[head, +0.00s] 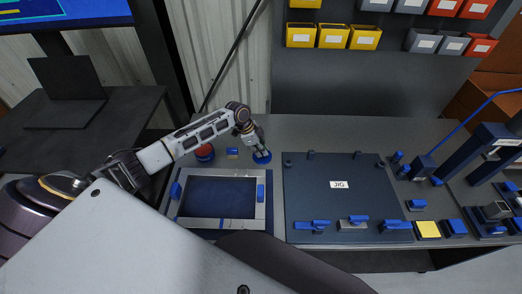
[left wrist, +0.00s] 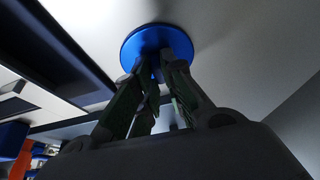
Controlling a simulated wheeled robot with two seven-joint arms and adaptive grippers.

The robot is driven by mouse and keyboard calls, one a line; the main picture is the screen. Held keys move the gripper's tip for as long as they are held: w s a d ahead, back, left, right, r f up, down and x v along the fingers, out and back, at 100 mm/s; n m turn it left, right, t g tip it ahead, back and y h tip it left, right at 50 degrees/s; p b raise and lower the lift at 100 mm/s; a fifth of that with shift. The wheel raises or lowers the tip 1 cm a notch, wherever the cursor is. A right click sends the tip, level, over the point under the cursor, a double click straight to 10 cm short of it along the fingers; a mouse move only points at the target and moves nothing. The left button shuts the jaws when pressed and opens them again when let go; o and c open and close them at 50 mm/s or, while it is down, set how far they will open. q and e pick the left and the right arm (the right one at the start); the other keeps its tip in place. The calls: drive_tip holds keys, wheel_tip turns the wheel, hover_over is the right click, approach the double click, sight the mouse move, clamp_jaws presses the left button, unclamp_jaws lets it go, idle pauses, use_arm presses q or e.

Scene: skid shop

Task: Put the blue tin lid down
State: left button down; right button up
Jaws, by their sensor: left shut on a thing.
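The blue tin lid (head: 262,157) is a round disc at the back of the workbench, between the framed tray and the jig plate. My left gripper (head: 258,149) is over it, pointing down, with its fingers shut on it. In the left wrist view the lid (left wrist: 157,46) is a flat blue disc at the tips of my left gripper (left wrist: 158,72). I cannot tell whether the lid touches the bench top or is held just above it. My right gripper is not in view.
A red round tin (head: 205,153) and a small blue block (head: 232,151) stand left of the lid. The framed tray (head: 222,171) lies in front, and the JIG plate (head: 310,195) is to the right. The bench (head: 310,129) behind is clear.

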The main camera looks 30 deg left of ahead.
use_arm(q)
drive_tip(key=shift+f, duration=0.15)
drive_tip(key=c, duration=1.5)
unclamp_jaws()
drive_tip(key=v, duration=1.2)
drive_tip(key=shift+r+b, duration=0.2)
drive_tip(key=shift+b, duration=0.1)
drive_tip(key=shift+f, duration=0.1)
